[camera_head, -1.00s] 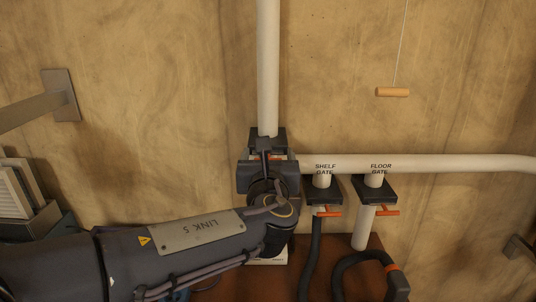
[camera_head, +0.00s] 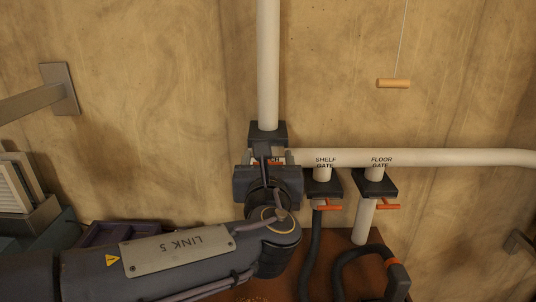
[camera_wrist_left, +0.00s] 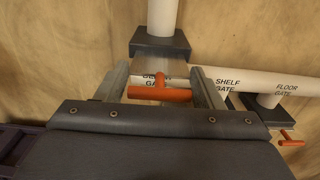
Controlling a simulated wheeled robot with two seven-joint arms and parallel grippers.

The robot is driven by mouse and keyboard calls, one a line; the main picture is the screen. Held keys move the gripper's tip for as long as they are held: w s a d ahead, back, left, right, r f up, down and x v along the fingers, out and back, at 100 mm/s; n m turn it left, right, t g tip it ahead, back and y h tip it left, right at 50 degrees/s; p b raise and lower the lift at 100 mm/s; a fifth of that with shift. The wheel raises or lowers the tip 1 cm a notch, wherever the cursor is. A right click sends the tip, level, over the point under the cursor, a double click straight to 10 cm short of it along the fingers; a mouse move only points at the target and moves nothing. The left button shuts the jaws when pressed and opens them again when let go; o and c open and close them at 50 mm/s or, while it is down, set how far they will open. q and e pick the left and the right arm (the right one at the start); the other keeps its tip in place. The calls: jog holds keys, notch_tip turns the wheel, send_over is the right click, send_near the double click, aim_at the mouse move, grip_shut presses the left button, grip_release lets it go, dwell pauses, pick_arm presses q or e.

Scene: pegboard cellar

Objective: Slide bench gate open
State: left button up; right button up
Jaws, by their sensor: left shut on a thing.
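The bench gate's dark block (camera_head: 267,133) sits on the vertical white pipe; it also shows in the left wrist view (camera_wrist_left: 160,43). A grey metal slide plate (camera_wrist_left: 160,66) sticks out of the block towards me. Its orange T-handle (camera_wrist_left: 160,94) lies between my left fingers, which are shut on its two ends. In the head view my left gripper (camera_head: 267,158) is just in front of the block and mostly hides the handle. The bench gate label is partly covered by the handle and plate. My right gripper is not in view.
The shelf gate (camera_head: 322,184) and floor gate (camera_head: 377,184), with orange handles, hang close to the right under a horizontal white pipe (camera_head: 430,158). Dark hoses run below. A wooden pull (camera_head: 394,83) hangs on a cord. A metal bracket (camera_head: 60,90) is at left.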

pick_arm(q)
jog(key=shift+s, duration=0.55)
jog(key=shift+f, duration=0.1)
jog(key=o, duration=0.9)
jog(key=shift+o, duration=1.2)
jog(key=shift+s, duration=0.1)
jog(key=s+b, duration=0.1)
jog(key=s, duration=0.7)
